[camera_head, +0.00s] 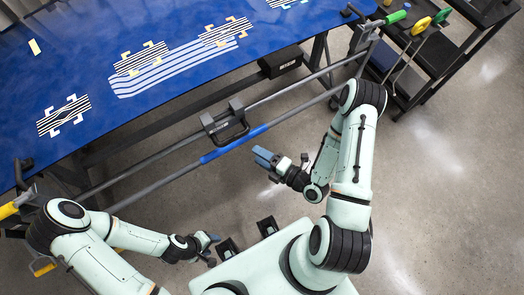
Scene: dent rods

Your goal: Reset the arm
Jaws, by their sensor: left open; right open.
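My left gripper (208,241) is at the lower middle, close to my base, with its arm coming in from the left. It is small in view, open, and I see nothing between its fingers. My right gripper (265,157) has blue fingers and points left toward the rail at the table's front. It is open and empty, over the floor between the table and my base. Both arms are bent, and neither gripper touches the table.
A blue table (75,70) with black-and-white striped markers (64,115) fills the upper left. A grey rail with a blue sleeve (233,143) runs along its front. A dark cart (440,62) with coloured-handled tools stands at the upper right. The grey floor (445,185) at right is clear.

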